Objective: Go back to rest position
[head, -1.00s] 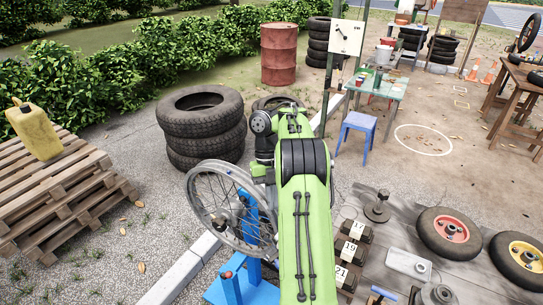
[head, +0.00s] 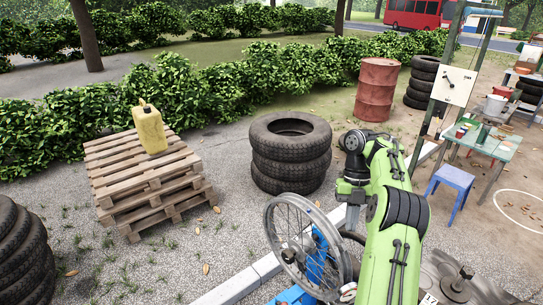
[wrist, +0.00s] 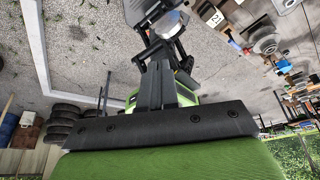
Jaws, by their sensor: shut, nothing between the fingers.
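My gripper (wrist: 157,85) shows in the wrist view as two dark fingers side by side, closed together with nothing between them. In the head view my green arm (head: 398,225) reaches up on the right, with a dark joint at its far end; the gripper cannot be made out there. A spoked wheel (head: 297,243) on a blue stand (head: 322,258) is just left of my arm. I cannot tell whether they touch.
A stack of tyres (head: 290,160) stands behind the wheel. A yellow jerrycan (head: 149,130) sits on stacked pallets (head: 150,190) at left. A red barrel (head: 376,90) and a blue stool (head: 451,183) are at right. Gravel between pallets and kerb (head: 240,282) is clear.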

